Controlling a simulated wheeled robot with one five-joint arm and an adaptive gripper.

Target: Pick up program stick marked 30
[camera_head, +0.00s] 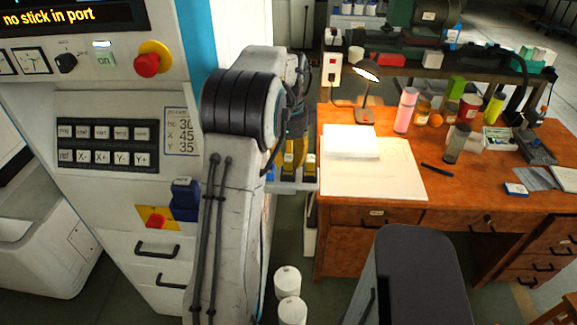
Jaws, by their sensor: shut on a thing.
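My gripper (296,147) is partly hidden behind my own arm, above a small pale ledge (299,186) between the machine and the desk. It points down and is shut on a yellow program stick (288,166). Another yellow stick (310,165) stands upright close to its right. A bit of blue (270,174) shows at the left, mostly covered by my arm. No number on any stick is readable. I cannot tell whether the held stick is clear of the ledge.
The machine panel (108,131) at left has a red knob (147,65) and a display reading "no stick in port". The wooden desk (455,190) at right carries a lamp (366,80), papers and bottles. Two white cylinders (289,283) stand on the floor.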

